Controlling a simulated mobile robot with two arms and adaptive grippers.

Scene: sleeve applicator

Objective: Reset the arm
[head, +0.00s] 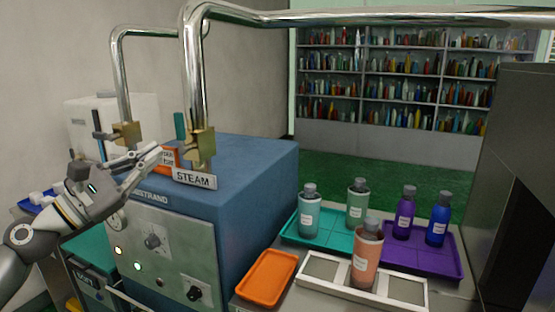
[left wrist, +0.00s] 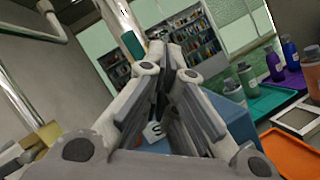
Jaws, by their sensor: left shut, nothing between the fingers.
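My left gripper (head: 155,156) is at the top front edge of the blue steam machine (head: 250,165), close to the STEAM sign (head: 193,179). Its fingers are together with nothing between them. In the left wrist view the fingers (left wrist: 170,52) converge and hide most of the sign. Right of the fingertips, a brass valve block (head: 201,147) sits on a chrome pipe, with a teal lever (head: 180,126) upright beside it. The lever also shows in the left wrist view (left wrist: 128,46). I cannot tell whether the fingers touch anything. My right gripper is not in view.
A second brass valve (head: 127,134) stands behind my left gripper. An orange tray (head: 267,279), a teal tray (head: 292,239), a purple tray (head: 455,271) and a white holder (head: 301,285) lie right of the machine; several bottles stand there. Shelves (head: 335,130) line the back.

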